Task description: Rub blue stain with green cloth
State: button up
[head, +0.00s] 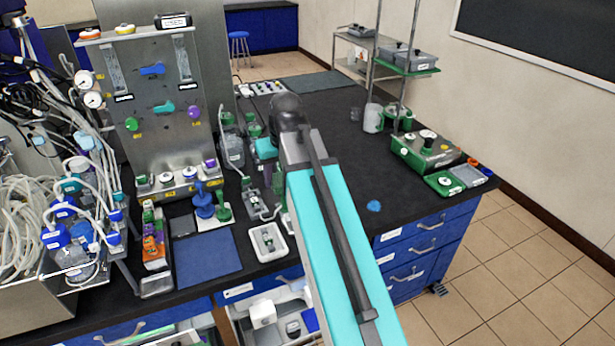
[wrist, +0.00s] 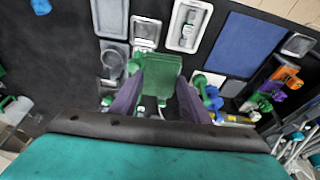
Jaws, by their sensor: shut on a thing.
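The blue stain (head: 373,206) is a small blob on the dark bench top, right of my arm and near the front edge in the head view. It also shows at the top left corner of the wrist view (wrist: 41,6). The green cloth (wrist: 160,72) is between the two fingers of my gripper (wrist: 158,84) in the wrist view. My gripper is shut on the cloth, above the bench and apart from the stain. In the head view my arm hides the gripper and I cannot make out the cloth.
A white tray (head: 268,242) and a blue mat (head: 207,259) lie left of my arm. A steel panel with valves (head: 145,95) stands behind them. A green-based device (head: 425,151) is at the far right. Bench top around the stain is clear.

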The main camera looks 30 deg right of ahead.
jog(key=w+a+b, duration=0.2)
jog(key=w+a, duration=0.1)
jog(key=a, duration=0.6)
notch_tip(320, 180, down, 8)
jog(key=w+a+b, duration=0.1)
jog(key=a+b, duration=0.1)
jog(key=b, duration=0.6)
jog(key=shift+a+f, duration=0.15)
jog(key=shift+f, duration=0.1)
jog(key=shift+a, duration=0.2)
